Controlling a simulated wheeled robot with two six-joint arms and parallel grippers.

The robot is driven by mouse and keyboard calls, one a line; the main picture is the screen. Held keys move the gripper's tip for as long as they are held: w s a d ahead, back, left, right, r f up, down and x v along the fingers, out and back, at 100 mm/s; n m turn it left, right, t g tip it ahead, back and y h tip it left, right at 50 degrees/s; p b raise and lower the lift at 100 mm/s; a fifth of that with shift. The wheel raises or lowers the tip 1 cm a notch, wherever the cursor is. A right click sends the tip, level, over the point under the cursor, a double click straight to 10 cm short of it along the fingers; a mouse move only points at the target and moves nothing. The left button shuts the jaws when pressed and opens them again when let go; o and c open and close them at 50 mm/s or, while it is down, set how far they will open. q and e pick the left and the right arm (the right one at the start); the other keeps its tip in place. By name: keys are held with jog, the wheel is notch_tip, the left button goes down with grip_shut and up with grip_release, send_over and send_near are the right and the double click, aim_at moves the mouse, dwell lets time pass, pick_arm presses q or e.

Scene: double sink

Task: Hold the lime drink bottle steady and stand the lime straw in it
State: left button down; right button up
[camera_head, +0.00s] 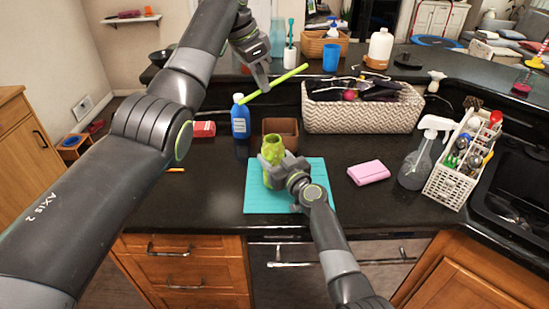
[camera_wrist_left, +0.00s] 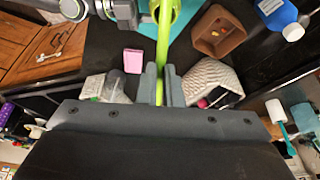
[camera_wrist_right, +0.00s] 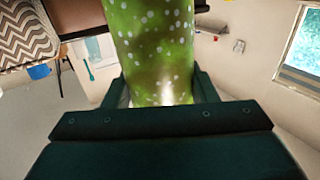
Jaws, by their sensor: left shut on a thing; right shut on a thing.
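The lime drink bottle (camera_head: 272,150) is green and stands about upright over the teal mat (camera_head: 262,204). Its speckled side fills the middle of the right wrist view (camera_wrist_right: 152,45). My right gripper (camera_head: 275,172) is shut around the bottle's body. The lime straw (camera_head: 291,75) is long, thin and bright green. My left gripper (camera_head: 264,86) is shut on it, high above the counter behind the bottle. The straw is tilted, its lower end toward the left, apart from the bottle in the head view. In the left wrist view the straw (camera_wrist_left: 165,35) runs between the fingers.
A blue bottle (camera_head: 240,122) and a brown box (camera_head: 286,126) stand behind the mat. A woven basket (camera_head: 363,117) is at the back. A pink sponge (camera_head: 369,172), spray bottle (camera_head: 415,165) and white caddy (camera_head: 450,182) are to the right, beside the sink (camera_head: 515,195).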

pick_arm(q)
jog(key=shift+x, duration=1.3)
jog(key=shift+s+a+f, duration=0.1)
jog(key=shift+a+f, duration=0.1)
jog(key=shift+f, duration=0.25)
jog(key=shift+s+a+f, duration=0.1)
jog(key=shift+a+f, duration=0.05)
jog(key=shift+f, duration=0.35)
jog(key=shift+d+f, duration=0.1)
jog(key=shift+f, duration=3.95)
jog(key=c, duration=1.5)
grip_release()
